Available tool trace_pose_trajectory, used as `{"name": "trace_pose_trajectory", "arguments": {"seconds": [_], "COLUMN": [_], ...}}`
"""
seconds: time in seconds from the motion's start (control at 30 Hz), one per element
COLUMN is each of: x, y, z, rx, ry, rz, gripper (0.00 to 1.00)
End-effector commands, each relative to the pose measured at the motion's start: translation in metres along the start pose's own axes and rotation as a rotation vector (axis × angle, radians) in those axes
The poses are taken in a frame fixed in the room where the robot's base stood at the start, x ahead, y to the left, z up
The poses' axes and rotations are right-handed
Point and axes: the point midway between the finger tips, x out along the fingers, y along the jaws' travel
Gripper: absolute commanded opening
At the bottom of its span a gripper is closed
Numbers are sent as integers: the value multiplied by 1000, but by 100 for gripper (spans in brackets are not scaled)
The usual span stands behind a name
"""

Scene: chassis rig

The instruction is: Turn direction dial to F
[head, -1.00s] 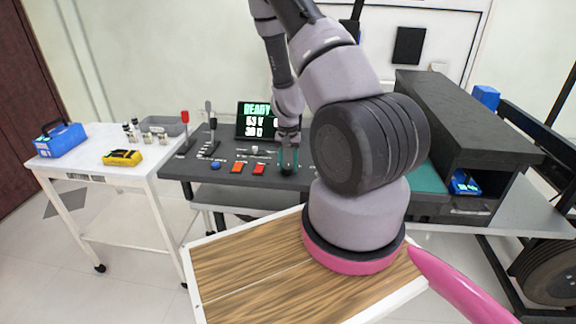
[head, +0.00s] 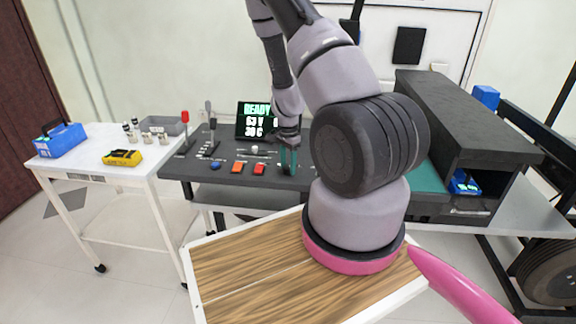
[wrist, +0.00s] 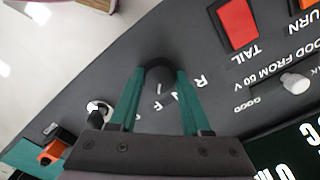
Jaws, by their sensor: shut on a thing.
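The direction dial (wrist: 158,74) is a round black knob on the dark console, in the wrist view. My gripper (wrist: 160,70) has its two green fingers on either side of the dial, shut on it. An R shows on the panel to the right of the dial, and further small white letters sit between the fingers, partly too small to read. A short white mark shows by the dial's near edge; I cannot tell which letter it points at. In the head view my gripper (head: 288,160) is at the console's front part, and its fingers hide the dial.
The console (head: 225,178) carries a red button (head: 259,169), an orange one (head: 238,167), a blue one (head: 215,165), levers (head: 209,130) and a screen (head: 254,121) reading READY. A white cart (head: 90,160) at left holds a blue box (head: 60,140) and a yellow meter (head: 122,158).

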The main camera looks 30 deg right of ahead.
Motion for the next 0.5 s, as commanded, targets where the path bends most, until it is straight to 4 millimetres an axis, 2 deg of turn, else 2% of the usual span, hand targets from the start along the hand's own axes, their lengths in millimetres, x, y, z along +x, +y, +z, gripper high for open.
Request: {"name": "trace_pose_trajectory", "arguments": {"seconds": [0.5], "x": [0], "y": [0], "z": [0], "rx": [87], "ry": [0], "rz": [-1], "gripper": [0]}}
